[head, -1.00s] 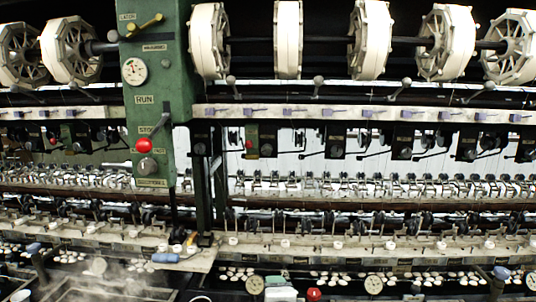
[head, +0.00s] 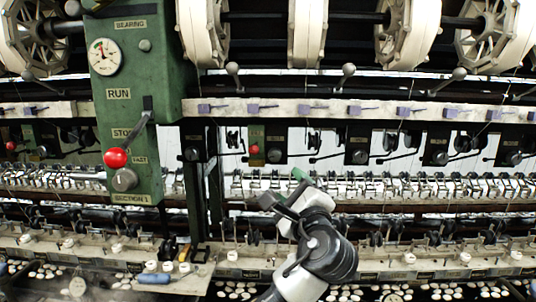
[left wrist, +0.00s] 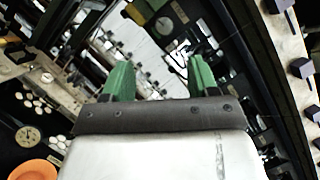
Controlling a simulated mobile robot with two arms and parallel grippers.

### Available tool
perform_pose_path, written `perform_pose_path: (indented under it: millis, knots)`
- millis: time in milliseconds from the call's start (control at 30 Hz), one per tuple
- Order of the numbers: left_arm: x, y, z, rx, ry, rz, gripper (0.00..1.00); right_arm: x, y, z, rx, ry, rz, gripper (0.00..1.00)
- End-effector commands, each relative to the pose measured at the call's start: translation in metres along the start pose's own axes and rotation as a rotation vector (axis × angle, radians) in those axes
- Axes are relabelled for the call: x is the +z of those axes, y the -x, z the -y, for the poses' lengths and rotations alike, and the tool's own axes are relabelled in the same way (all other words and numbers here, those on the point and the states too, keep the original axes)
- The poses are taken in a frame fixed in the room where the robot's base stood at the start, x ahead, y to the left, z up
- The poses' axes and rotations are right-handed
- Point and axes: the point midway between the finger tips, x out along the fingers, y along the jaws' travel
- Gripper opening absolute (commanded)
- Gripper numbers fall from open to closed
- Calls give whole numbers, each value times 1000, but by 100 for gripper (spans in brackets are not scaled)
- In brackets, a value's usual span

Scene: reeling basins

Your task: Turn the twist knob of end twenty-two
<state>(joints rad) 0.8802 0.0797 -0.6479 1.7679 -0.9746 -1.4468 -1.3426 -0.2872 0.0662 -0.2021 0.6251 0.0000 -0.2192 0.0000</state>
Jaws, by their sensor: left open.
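A row of round twist knobs sits on dark plates below the pale rail; one shows near the middle (head: 275,155), others to its right (head: 358,157) and far right (head: 440,157). No end number is readable, so I cannot tell which knob is end twenty-two. My left gripper (head: 292,187) is raised in front of the reeling row, below the middle knob, apart from it in the picture. In the left wrist view its two green fingers (left wrist: 161,77) are spread with nothing between them. A round knob on a dark plate (left wrist: 164,25) shows beyond the fingertips there. My right gripper is out of view.
A green control post (head: 150,80) with a gauge and a red-balled lever (head: 115,158) stands left. White reels (head: 308,30) hang above. A row of metal guides (head: 400,187) and a pale ledge (head: 400,262) lie below the knobs. An orange round thing (left wrist: 33,170) shows in the wrist view.

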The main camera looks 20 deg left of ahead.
Motion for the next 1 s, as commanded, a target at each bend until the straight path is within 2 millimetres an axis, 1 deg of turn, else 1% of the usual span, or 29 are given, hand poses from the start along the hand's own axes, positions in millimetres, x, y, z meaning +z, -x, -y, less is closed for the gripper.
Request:
perform_pose_path:
  millis: [67,167,267,433,500,600,700,800,1000]
  knots:
    - [1,-2,2,-4,-3,3,59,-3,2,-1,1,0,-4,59]
    - [2,-12,4,-5,-6,5,59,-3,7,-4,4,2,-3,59]
    - [3,-28,4,-2,-6,5,59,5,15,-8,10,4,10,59]
    - [4,-62,5,-1,-6,5,59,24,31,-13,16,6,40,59]
    - [4,-75,5,-1,-7,5,59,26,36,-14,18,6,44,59]
    - [3,-90,4,-1,-6,4,59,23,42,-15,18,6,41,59]
    - [2,-100,4,-2,-4,3,59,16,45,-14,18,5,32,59]
    - [1,-106,2,-2,-4,2,59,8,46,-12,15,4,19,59]
    - [1,-108,1,-2,-2,1,59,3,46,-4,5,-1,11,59]
